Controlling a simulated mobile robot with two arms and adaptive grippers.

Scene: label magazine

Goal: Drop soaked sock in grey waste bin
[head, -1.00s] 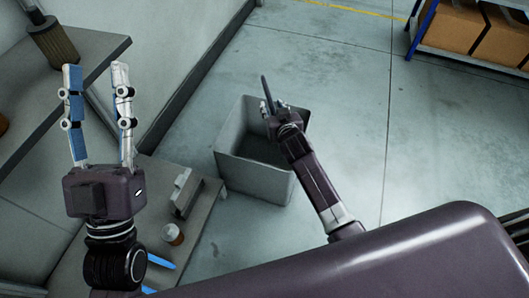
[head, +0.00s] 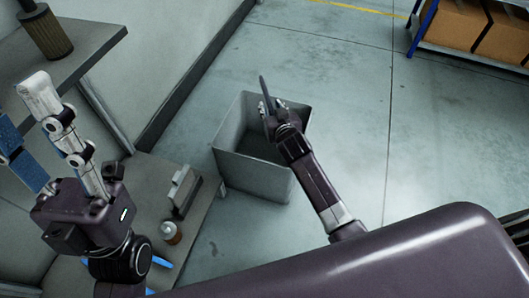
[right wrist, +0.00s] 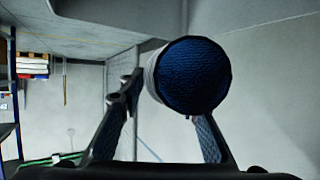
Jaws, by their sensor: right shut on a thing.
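The grey waste bin (head: 252,176) is an open-topped box on the floor in the middle of the head view. My right gripper (head: 272,106) is over the bin's opening at its far side, shut on a dark elongated thing (head: 264,87), which I take to be the sock. In the right wrist view, a thing with a round, dark blue, textured end (right wrist: 193,76) and a pale side shows between the fingers. My left gripper (head: 28,115) is at the left edge, open with nothing seen between its fingers, and is partly cut off.
A low grey table (head: 205,212) left of the bin holds a pale device (head: 182,188) and a small jar (head: 171,233). A higher shelf (head: 95,45) bears a dark cylinder (head: 45,32). A rack with cardboard boxes (head: 455,22) stands at upper right. The floor right of the bin is clear.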

